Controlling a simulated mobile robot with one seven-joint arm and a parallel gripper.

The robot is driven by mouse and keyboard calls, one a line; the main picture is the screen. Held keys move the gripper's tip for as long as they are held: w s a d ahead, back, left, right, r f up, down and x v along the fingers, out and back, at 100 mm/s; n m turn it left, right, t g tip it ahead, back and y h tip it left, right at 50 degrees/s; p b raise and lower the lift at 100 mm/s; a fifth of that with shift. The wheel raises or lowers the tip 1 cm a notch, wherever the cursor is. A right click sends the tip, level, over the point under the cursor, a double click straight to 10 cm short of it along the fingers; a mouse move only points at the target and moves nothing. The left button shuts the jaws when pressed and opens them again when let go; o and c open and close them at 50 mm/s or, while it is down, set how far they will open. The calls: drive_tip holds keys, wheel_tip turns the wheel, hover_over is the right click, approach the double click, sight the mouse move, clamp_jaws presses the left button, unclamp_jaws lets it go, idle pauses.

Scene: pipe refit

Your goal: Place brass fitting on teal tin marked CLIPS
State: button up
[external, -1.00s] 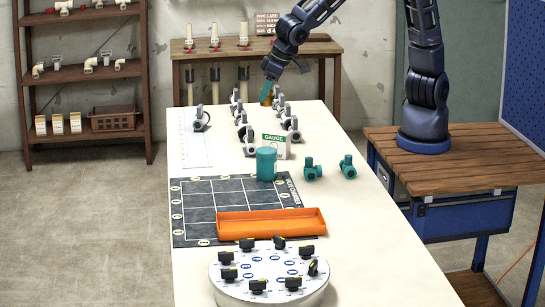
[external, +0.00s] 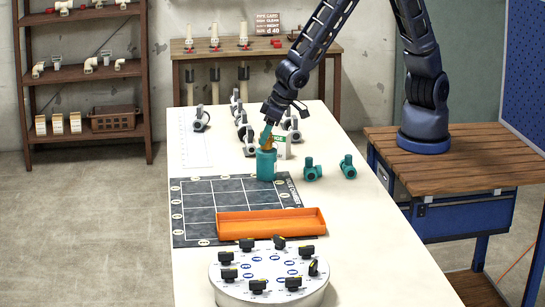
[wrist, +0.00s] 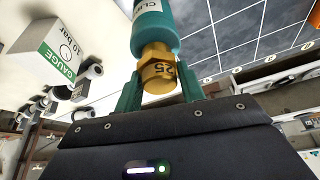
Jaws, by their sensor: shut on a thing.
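The brass fitting (external: 268,148) is in my gripper (external: 268,137), at the top of the teal tin (external: 266,167). In the wrist view the hexagonal brass fitting (wrist: 158,72) shows a dark number and sits between the two teal fingers of my gripper (wrist: 159,90). The teal tin (wrist: 155,22) is right behind it there, with its white label partly cut off. The tin stands upright at the far edge of the dark grid mat. I cannot tell whether the fitting touches the tin or is just above it.
The white and green GAUGE block (wrist: 62,50) stands close behind the tin. Two teal valves (external: 312,170) (external: 348,167) are to its right. Several grey valves (external: 247,133) stand farther back. The orange tray (external: 270,223) and round dial plate (external: 268,272) are in front.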

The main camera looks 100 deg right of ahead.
drive_tip(key=shift+f, duration=0.35)
drive_tip(key=o, duration=1)
drive_tip(key=shift+o, duration=0.2)
drive_tip(key=shift+r, duration=0.1)
drive_tip(key=v, duration=1.2)
drive_tip(key=s+d+r+n+y, duration=0.1)
drive_tip(key=s+d+r+y, duration=0.1)
drive_tip(key=s+d+r, duration=0.95)
drive_tip(key=s+r+n, duration=0.1)
drive_tip(key=s+r, duration=0.1)
drive_tip(key=s, duration=0.6)
drive_tip(key=s+r+n, duration=0.1)
drive_tip(key=s+r, duration=0.2)
drive_tip(key=s, duration=0.6)
drive_tip(key=shift+s+d+n+h, duration=0.2)
drive_tip(key=shift+d+n+h, duration=0.1)
drive_tip(key=shift+d+h, duration=0.1)
drive_tip(key=shift+r, duration=0.15)
